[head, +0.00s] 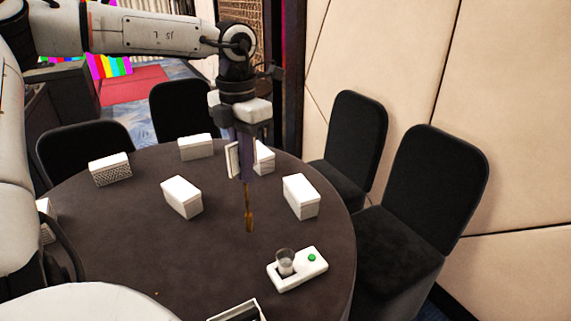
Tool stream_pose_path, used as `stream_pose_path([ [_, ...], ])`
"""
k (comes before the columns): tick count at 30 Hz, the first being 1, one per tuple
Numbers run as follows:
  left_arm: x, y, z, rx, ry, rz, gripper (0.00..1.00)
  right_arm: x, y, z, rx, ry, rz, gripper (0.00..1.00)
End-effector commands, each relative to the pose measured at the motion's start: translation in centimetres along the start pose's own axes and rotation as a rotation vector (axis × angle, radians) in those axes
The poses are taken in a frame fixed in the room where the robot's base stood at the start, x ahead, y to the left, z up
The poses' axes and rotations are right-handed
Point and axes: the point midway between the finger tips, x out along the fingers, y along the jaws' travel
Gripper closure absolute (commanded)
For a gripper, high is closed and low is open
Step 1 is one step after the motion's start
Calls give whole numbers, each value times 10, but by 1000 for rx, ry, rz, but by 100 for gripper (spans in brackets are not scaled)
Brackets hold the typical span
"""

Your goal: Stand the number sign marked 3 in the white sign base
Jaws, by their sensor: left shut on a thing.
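My left gripper (246,172) points down above the table, shut on a slim upright thing. Its golden-brown lower end (249,222) hangs below the fingers; I take it for the number sign. A thin white panel (232,160) shows beside the fingers, but I cannot tell whether it belongs to the sign. No digit is readable. A low white block (303,268) lies below and to the right of the gripper, apart from the held thing. It looks like the sign base and has a green round spot and a clear cup on it. My right gripper is not in view.
Several white boxes (183,197) stand around on the dark round table (130,240). One box (264,158) is partly behind the gripper. A black-and-white item (237,311) is cut off at the bottom edge. Black chairs (425,190) ring the table. The table's middle left is clear.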

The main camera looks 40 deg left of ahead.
Motion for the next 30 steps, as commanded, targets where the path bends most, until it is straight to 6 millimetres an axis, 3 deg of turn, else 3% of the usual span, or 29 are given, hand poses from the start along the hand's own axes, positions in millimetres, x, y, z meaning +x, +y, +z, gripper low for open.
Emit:
stream_pose_path([
  [4, -8, -36, 32, -127, 6, 6, 100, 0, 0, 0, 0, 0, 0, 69],
  [9, -9, -63, 48, -199, 3, 1, 100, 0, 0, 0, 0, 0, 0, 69],
  [20, 0, -67, 51, -211, 1, -1, 100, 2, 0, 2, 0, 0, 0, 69],
  [30, 24, -67, 50, -210, 1, -1, 100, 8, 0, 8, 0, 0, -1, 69],
])
